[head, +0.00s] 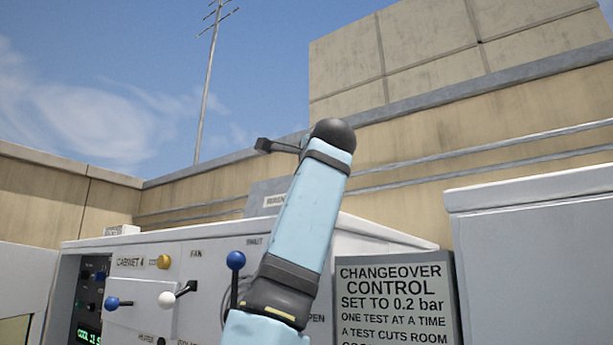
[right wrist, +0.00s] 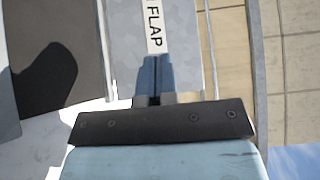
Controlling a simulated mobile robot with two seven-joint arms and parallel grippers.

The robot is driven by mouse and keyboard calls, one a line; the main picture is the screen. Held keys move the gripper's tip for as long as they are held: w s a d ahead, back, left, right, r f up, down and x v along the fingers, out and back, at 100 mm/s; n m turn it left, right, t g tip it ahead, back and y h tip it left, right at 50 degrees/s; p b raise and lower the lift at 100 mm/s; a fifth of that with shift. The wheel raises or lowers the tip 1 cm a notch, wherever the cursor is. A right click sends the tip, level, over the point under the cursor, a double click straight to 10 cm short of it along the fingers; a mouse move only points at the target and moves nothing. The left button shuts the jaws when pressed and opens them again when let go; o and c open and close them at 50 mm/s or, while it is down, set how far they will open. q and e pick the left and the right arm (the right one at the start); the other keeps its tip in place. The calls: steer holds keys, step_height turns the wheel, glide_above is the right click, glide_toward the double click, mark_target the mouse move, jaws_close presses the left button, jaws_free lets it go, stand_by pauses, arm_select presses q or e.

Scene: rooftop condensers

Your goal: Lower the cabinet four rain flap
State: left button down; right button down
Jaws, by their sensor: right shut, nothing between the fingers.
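Cabinet four (head: 140,283) is a pale box with knobs and levers on its front. Its grey rain flap (head: 262,190) stands raised above the cabinet's top, partly hidden behind my right arm. In the right wrist view the grey flap (right wrist: 190,45) carries a white label reading "FLAP", cut off at the frame's top. My right gripper (right wrist: 154,62) is shut and empty, its fingertips over the lower end of that label. I cannot tell whether they touch it. In the head view my right arm hides its fingers. My left gripper is not in view.
A blue-knobbed lever (head: 236,262), a white knob (head: 166,299) and a yellow knob (head: 164,261) stick out of the cabinet front. A changeover control sign (head: 397,300) and another pale unit (head: 540,255) stand to the right. A parapet wall (head: 420,150) runs behind.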

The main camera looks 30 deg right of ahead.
steer(key=shift+w, duration=0.15)
steer(key=s+d+r, duration=0.3)
steer(key=s+d, duration=0.3)
steer(key=s, duration=0.5)
steer(key=shift+s, duration=0.4)
steer(key=s+a+b, duration=0.3)
steer(key=s+a, duration=0.2)
steer(key=a, duration=0.5)
steer(key=shift+s+a, duration=0.25)
steer(key=shift+a, duration=0.1)
stand_by(0.4)
